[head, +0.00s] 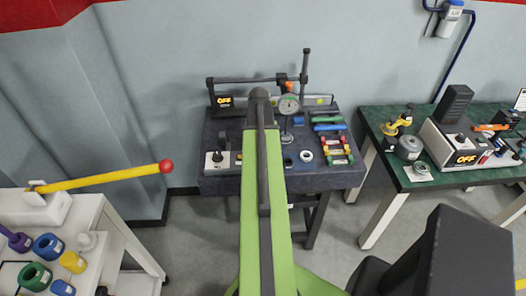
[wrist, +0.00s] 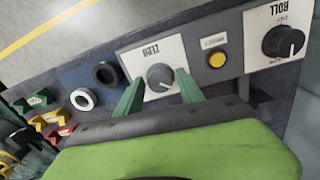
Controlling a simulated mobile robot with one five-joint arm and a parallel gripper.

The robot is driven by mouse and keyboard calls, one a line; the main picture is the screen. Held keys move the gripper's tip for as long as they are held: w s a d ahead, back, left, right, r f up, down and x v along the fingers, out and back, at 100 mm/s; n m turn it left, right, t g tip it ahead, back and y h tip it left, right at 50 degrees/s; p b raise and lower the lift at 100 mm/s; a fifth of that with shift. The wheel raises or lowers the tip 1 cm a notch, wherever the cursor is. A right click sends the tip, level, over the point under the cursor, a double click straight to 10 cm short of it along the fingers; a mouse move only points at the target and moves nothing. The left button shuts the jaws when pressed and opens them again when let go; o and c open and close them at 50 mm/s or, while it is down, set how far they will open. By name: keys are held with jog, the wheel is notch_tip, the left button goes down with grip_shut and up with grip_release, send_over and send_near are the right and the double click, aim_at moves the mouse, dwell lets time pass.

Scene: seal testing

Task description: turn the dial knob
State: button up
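A grey dial knob (wrist: 160,77) sits on a white plate marked ZERO (wrist: 160,53) in the wrist view. My gripper (wrist: 161,91) is open, with one green finger at each side of this knob. I cannot tell whether the fingers touch it. A second, darker knob (wrist: 283,42) sits on a white plate marked ROLL at the right of the wrist view, apart from my gripper. A knob on a white plate (head: 217,157) shows at the left of the dark bench in the head view. My arm hides the ZERO knob and my gripper there.
A yellow button (wrist: 217,60) lies between the two plates. A black ring (wrist: 105,74) and a white ring (wrist: 83,99) lie left of the ZERO plate. A dial gauge (head: 289,105) stands on the dark bench (head: 225,186). A yellow lever (head: 110,178) juts from the left table.

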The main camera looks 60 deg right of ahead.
grip_shut()
jog(key=shift+n, duration=0.4)
jog(key=shift+o, duration=1.5)
grip_release()
notch_tip(320, 180, up, 18)
jog(key=p, duration=1.7)
jog(key=shift+w+a+f, duration=0.2)
jog(key=shift+w+f, duration=0.05)
jog(key=shift+w, duration=0.05)
